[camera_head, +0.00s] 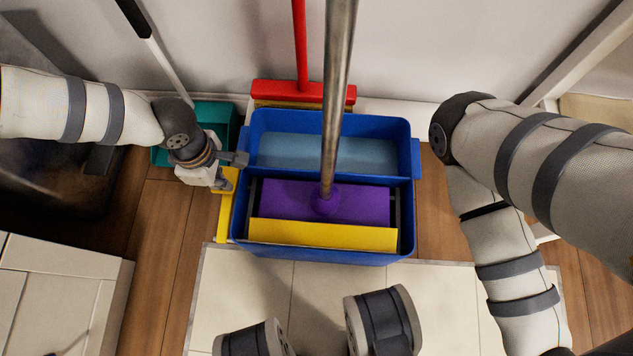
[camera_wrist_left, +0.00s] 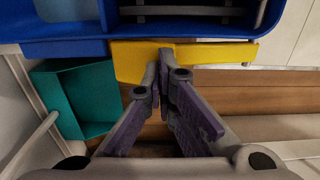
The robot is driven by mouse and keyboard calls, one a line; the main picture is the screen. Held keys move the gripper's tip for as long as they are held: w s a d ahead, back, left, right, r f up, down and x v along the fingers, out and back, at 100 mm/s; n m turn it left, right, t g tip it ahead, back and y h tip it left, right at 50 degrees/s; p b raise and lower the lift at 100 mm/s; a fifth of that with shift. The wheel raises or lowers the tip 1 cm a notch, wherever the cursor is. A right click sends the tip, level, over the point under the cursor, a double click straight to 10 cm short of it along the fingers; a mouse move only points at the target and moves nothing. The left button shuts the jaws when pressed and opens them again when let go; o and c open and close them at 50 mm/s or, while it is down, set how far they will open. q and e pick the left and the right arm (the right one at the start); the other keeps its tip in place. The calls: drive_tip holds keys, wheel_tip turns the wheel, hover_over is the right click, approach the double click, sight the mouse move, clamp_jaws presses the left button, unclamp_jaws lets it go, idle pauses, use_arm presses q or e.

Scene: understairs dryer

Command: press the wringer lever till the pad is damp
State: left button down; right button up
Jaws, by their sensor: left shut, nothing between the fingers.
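A blue mop bucket (camera_head: 409,228) stands on the floor in the middle of the head view. A purple pad (camera_head: 270,200) on a metal mop handle (camera_head: 337,90) sits in its front part, behind a yellow plate (camera_head: 320,235). The yellow wringer lever (camera_head: 226,215) is on the bucket's left side; it also shows in the left wrist view (camera_wrist_left: 215,54). My left gripper (camera_head: 232,168) is at the lever's far end. In the left wrist view its fingertips (camera_wrist_left: 161,60) are together and empty, overlapping the lever; contact is unclear. My right gripper is out of view.
Bluish water (camera_head: 320,152) fills the bucket's rear part. A teal bin (camera_head: 170,157) stands left of the bucket, close to my left gripper. A red broom (camera_head: 300,92) stands behind against the wall. A white cabinet (camera_head: 60,257) is at the lower left.

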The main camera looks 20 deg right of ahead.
use_arm(q)
drive_tip(key=f, duration=0.1)
drive_tip(key=f+b, duration=0.1)
drive_tip(key=f, duration=0.1)
drive_tip(key=shift+w+b, duration=0.25)
drive_tip(key=shift+b, duration=0.15)
drive_tip(key=shift+r+p, duration=0.5)
drive_tip(key=shift+r, duration=0.25)
wheel_tip(320, 180, up, 17)
drive_tip(key=s+p, duration=0.2)
drive_tip(key=p, duration=1)
drive_tip(key=shift+s+a, duration=0.2)
drive_tip(key=shift+a, duration=0.15)
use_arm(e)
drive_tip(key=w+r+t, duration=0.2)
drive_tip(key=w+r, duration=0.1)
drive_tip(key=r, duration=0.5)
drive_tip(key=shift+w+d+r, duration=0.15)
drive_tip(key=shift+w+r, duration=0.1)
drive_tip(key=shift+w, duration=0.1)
use_arm(q)
drive_tip(key=shift+r, duration=0.1)
